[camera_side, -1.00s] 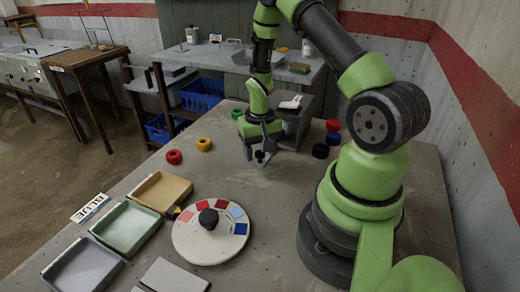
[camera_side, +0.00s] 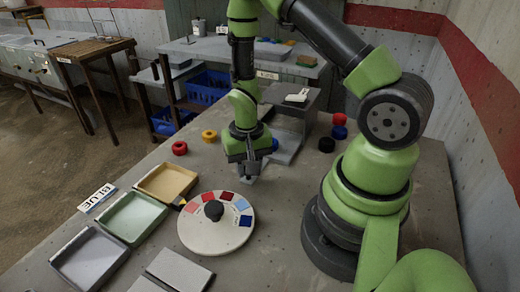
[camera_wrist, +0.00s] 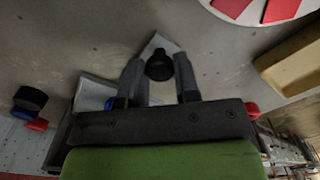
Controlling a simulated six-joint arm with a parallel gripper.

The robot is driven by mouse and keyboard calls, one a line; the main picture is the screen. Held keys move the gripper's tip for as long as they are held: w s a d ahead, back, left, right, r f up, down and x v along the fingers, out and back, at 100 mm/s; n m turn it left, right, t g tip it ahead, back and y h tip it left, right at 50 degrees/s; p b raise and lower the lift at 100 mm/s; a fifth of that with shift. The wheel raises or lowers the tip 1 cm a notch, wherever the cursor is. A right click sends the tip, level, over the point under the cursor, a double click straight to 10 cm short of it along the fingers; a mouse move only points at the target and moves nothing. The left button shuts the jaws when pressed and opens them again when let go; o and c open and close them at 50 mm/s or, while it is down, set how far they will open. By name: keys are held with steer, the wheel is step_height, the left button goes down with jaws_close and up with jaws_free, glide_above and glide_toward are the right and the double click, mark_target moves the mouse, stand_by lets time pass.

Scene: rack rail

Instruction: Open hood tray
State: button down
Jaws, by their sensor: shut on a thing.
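The hood (camera_side: 312,101) is a grey box on the bench, left of my arm's base, with a white tag on top. Its pale grey tray (camera_side: 287,147) sticks out of the front toward the dial, and part of a blue thing (camera_side: 275,145) shows on it beside my gripper. My gripper (camera_side: 248,166) points down at the tray's front. In the wrist view, the tray's black knob (camera_wrist: 158,66) sits between the two fingers (camera_wrist: 158,84), which are shut on it. The tray (camera_wrist: 97,90) shows partly there; my gripper hides the rest.
A white dial (camera_side: 216,238) with coloured patches and a black knob stands in front of the tray. Yellow (camera_side: 166,182), green (camera_side: 131,217) and grey (camera_side: 89,258) bins lie left. Red (camera_side: 180,148) and yellow (camera_side: 209,135) rings are left of my gripper. Red, blue and black (camera_side: 326,145) pieces are right.

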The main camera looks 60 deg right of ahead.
steer(key=shift+a, duration=1.3)
steer(key=c, duration=0.8)
jaws_free()
steer(key=shift+c, duration=0.2)
step_height(320, 180, up, 10)
steer(key=s+a+r+n+t, duration=0.1)
steer(key=s+a+r+t, duration=0.1)
steer(key=r, duration=0.4)
steer(key=s+a+r+n+t+y, duration=0.1)
steer(key=s+r+n+t, duration=0.1)
steer(key=s+r, duration=0.2)
steer(key=s+a+r+n+t+y, duration=0.1)
steer(key=s+a+r+n+t, duration=0.1)
steer(key=r, duration=0.7)
steer(key=shift+s+a+t, duration=0.35)
steer(key=shift+s+t, duration=0.25)
steer(key=shift+s, duration=0.25)
